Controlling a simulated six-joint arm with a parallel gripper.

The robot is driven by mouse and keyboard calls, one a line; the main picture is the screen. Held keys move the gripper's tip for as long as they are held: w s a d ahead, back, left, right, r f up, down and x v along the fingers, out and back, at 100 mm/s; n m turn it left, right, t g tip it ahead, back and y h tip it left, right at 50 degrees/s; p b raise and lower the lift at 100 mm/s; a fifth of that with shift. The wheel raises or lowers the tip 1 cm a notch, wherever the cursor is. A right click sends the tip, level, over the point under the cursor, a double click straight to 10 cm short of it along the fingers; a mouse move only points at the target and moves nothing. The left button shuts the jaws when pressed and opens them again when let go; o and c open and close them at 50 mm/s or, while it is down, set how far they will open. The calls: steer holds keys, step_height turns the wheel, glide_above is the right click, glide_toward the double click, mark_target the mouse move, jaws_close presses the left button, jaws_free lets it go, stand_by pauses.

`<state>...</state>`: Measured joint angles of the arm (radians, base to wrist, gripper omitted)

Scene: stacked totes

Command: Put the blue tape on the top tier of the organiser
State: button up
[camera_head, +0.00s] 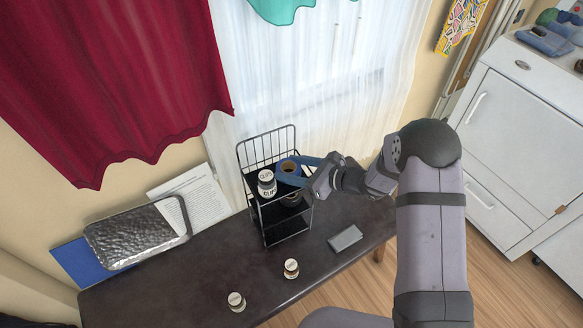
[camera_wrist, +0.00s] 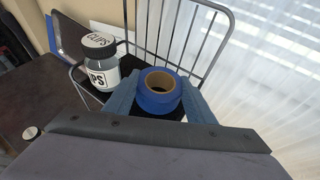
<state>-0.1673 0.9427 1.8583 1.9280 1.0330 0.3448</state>
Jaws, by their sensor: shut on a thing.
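The blue tape (camera_wrist: 157,99) is a blue roll with a brown core. My gripper (camera_wrist: 160,97) is shut on it, with one blue finger on each side. In the head view my gripper (camera_head: 300,172) reaches in from the right, and the tape (camera_head: 289,167) is at the top tier. The organiser (camera_head: 263,196) is a black wire rack with tiers, standing on the dark table. A jar labelled "CLIPS" (camera_head: 266,184) stands on the top tier to the left of the tape. I cannot tell whether the tape touches the tier.
Two small jars (camera_head: 291,268) (camera_head: 236,301) stand on the table in front of the organiser. A grey flat box (camera_head: 345,238) lies to its right. A silver tray (camera_head: 137,232), a paper sheet and a blue folder are at the left. The organiser's wire back (camera_wrist: 182,33) rises behind the tape.

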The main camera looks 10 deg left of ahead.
steer(key=o, duration=1)
steer(key=shift+o, duration=0.2)
steer(key=shift+r, duration=0.1)
steer(key=b+v, duration=0.1)
steer(key=v, duration=1.1)
